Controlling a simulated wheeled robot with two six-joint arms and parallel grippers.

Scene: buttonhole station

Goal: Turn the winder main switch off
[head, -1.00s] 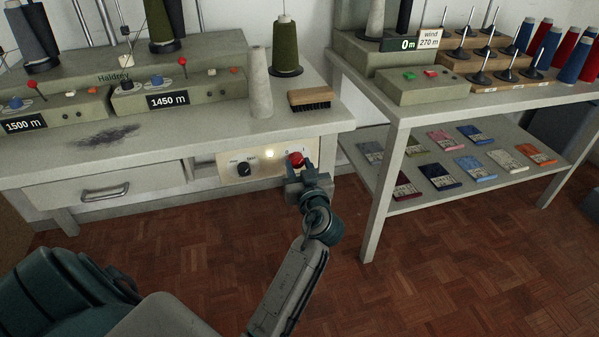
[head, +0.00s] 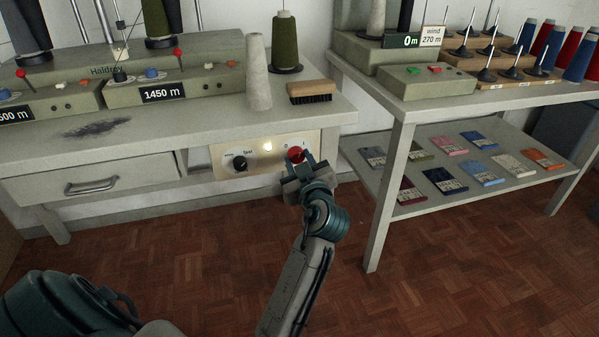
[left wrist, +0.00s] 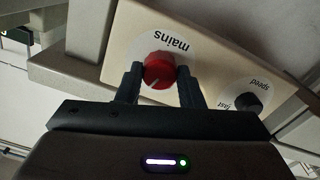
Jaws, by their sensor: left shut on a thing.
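The winder main switch is a red round knob (head: 296,154) on the cream panel (head: 222,160) under the left table's top. It also shows in the left wrist view (left wrist: 159,69), beside the upside-down word "mains". A pale mark on the knob points to the lower left in that view. My left gripper (left wrist: 160,83) has one finger on each side of the knob and is shut on it; it also shows in the head view (head: 300,164). The lamp (head: 267,146) on the panel is lit. My right gripper is not in view.
A black speed knob (head: 240,162) sits left of the lamp. A drawer (head: 60,190) is farther left. A brush (head: 311,92), a grey cone (head: 258,75) and a green spool (head: 285,42) stand above on the table. The right table's leg (head: 388,200) is close to my arm.

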